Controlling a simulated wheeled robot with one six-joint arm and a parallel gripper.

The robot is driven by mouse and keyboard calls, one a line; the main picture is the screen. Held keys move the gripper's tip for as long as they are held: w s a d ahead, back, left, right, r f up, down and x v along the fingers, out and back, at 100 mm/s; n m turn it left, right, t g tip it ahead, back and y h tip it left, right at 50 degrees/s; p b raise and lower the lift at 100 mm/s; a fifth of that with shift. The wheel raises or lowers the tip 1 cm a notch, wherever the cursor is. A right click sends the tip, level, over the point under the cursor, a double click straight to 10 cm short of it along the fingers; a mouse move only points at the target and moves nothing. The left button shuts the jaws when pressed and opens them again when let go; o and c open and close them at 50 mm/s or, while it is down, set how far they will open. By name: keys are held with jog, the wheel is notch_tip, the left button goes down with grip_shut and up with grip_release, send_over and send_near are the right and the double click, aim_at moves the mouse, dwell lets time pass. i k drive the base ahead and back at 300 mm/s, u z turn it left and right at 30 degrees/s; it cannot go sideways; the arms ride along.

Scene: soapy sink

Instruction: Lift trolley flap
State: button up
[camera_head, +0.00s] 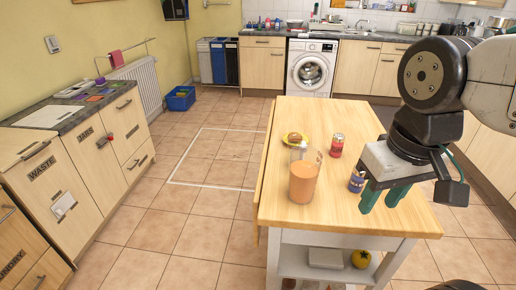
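The trolley (310,250) has a light wooden top and a white frame with a lower shelf. Its flap (262,170) shows as a narrow wooden strip along the left edge of the top and appears to hang down; its face is hidden. My gripper (383,199) is at the right side of the trolley, with its green fingers pointing down and apart, and nothing visible between them. It is on the far side of the top from the flap.
The floor left of the trolley is clear, with a white outlined rectangle (172,170).

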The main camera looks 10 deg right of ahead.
aim_at(257, 230)
jog(key=i, duration=0.1)
jog(key=u, duration=1.95)
jog(key=i, duration=1.9)
jog(key=z, duration=3.1)
